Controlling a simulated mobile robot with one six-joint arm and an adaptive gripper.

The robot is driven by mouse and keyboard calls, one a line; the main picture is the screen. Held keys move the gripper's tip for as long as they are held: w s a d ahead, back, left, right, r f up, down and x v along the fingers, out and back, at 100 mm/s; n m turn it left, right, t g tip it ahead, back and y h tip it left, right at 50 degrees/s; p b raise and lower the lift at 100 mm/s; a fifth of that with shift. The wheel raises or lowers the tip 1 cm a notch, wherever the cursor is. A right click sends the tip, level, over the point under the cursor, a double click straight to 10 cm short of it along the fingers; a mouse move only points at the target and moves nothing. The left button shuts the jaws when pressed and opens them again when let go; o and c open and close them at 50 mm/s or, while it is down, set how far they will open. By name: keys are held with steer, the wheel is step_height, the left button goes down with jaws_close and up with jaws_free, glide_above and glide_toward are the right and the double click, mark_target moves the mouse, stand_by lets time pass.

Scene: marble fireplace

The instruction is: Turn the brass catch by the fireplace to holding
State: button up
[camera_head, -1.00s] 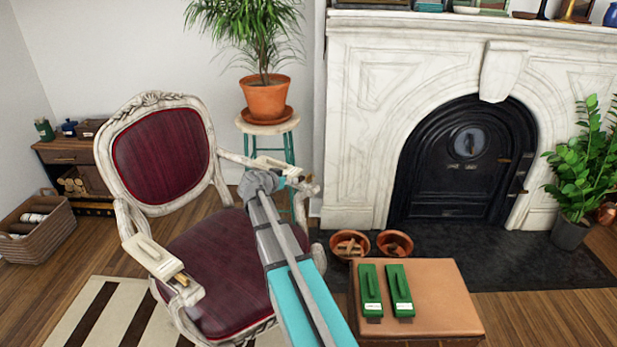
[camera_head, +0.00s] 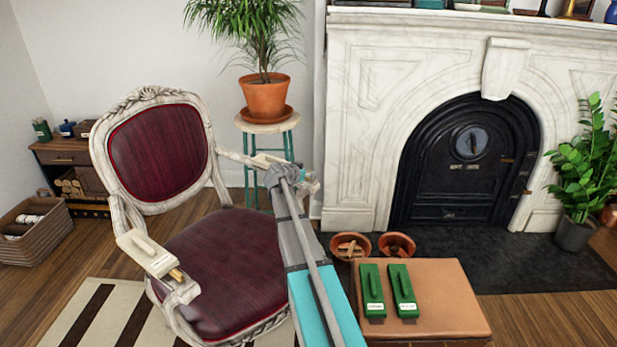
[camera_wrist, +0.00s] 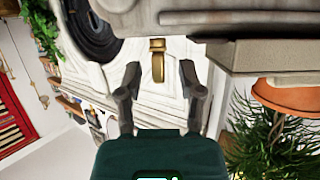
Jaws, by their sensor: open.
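The brass catch (camera_wrist: 158,64) shows in the wrist view as a short brass lever at the edge of a pale grey block (camera_wrist: 275,35). My gripper (camera_head: 305,183) is by the chair arm nearer the fireplace in the head view. Its two dark fingers in the wrist view (camera_wrist: 160,82) stand apart, with the catch in line with the gap between them. I cannot tell whether either finger touches it. My gripper hides this catch in the head view. A cream block (camera_head: 270,160) sits on that chair arm, partly covered. Another cream block (camera_head: 147,251) with a brass piece (camera_head: 176,275) is on the other arm.
The red and white armchair (camera_head: 160,150) stands left of my arm. Behind is a potted plant (camera_head: 264,97) on a stool. A leather-topped stand (camera_head: 440,300) with two green boxes is on the right, before the marble fireplace (camera_head: 365,110).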

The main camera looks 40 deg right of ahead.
steer(key=shift+w+d+f, duration=0.2)
steer(key=shift+d, duration=0.35)
jaws_close()
